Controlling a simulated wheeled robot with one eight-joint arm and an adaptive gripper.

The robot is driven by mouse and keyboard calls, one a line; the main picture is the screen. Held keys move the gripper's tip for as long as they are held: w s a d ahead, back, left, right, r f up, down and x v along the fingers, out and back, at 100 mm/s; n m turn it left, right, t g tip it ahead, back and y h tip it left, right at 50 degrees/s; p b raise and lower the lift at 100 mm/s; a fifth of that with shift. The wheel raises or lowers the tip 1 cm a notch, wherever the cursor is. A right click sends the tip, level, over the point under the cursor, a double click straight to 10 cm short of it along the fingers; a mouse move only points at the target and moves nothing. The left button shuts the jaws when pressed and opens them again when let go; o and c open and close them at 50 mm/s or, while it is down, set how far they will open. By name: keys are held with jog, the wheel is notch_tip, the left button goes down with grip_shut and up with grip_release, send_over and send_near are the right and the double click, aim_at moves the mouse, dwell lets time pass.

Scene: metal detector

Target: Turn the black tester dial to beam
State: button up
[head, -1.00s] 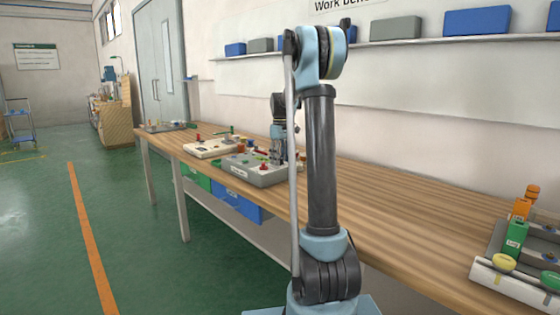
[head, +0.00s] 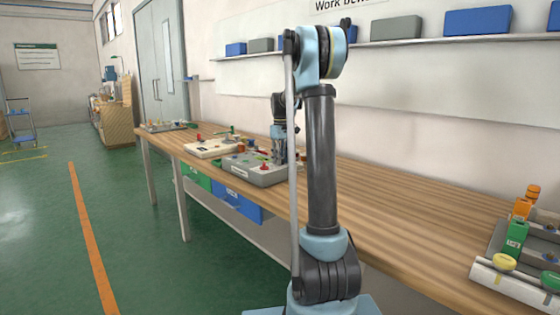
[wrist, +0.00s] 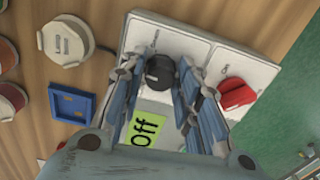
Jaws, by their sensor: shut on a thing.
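The black tester dial (wrist: 160,72) sits on a pale panel between the two fingertips of my gripper (wrist: 158,80) in the wrist view. My gripper is shut on the dial, with a finger on each side of it. A green label reading "Off" (wrist: 146,130) shows on the panel between the fingers. No "beam" mark can be made out. In the head view the grey tester box (head: 250,175) stands on the bench with my gripper (head: 278,158) down at its right part; the dial is too small to tell there.
A red knob (wrist: 237,94) sits right of the dial on the same panel. A blue square holder (wrist: 71,102) and a round cream piece (wrist: 65,41) lie to the left.

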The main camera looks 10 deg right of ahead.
jog(key=m, duration=1)
jog(key=shift+m, duration=0.4)
jog(key=shift+w, duration=0.1)
dwell(0.3)
jog(key=o, duration=1.1)
jog(key=shift+r, duration=0.1)
notch_tip(320, 180, up, 12)
jog(key=shift+f, duration=0.15)
